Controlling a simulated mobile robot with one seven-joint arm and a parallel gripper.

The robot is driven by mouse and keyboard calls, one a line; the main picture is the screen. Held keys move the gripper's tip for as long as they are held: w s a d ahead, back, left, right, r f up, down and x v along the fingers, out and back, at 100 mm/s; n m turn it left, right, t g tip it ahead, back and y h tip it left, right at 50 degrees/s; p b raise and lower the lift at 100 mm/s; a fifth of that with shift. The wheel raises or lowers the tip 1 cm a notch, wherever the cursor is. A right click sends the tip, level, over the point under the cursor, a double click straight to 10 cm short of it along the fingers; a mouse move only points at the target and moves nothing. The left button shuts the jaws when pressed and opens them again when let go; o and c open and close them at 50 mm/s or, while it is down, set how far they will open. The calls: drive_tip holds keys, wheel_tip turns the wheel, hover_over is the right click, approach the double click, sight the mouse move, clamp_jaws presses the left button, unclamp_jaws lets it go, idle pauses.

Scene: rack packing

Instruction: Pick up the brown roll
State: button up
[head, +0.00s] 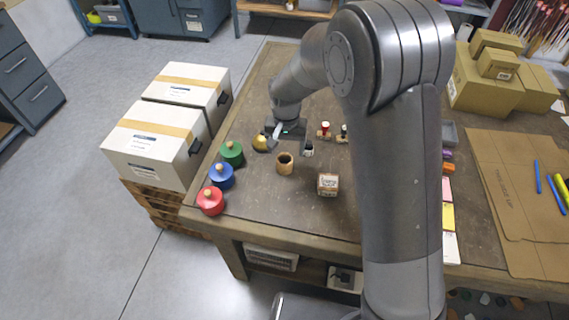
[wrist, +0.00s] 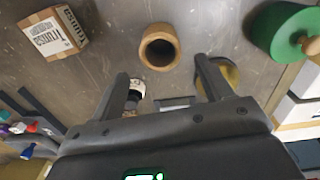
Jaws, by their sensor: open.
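The brown roll (head: 285,163) stands upright on the brown table, with its dark hollow opening facing up. In the wrist view the roll (wrist: 159,47) is just beyond my fingertips, roughly in line with the gap between them, and not touched by them. My gripper (wrist: 163,80) is open and empty. In the head view my gripper (head: 281,131) is low over the table, behind the roll, and its fingers are hard to make out.
A gold round object (head: 261,143) and a small dark-capped bottle (head: 308,148) stand close behind the roll. A small printed box (head: 328,184) is at its front right. Green (head: 232,153), blue (head: 222,176) and red (head: 210,201) knobbed containers line the left edge. Bare table lies directly in front of the roll.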

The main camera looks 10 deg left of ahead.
sight(285, 158)
drive_tip(key=shift+s+a+f, duration=0.1)
drive_tip(key=shift+s+f, duration=0.05)
drive_tip(key=shift+f, duration=1.2)
drive_tip(key=shift+s+f, duration=0.15)
drive_tip(key=shift+f, duration=1.15)
drive_tip(key=shift+c, duration=0.5)
drive_tip(key=c, duration=1)
drive_tip(key=shift+o, duration=0.2)
drive_tip(key=shift+r, duration=0.15)
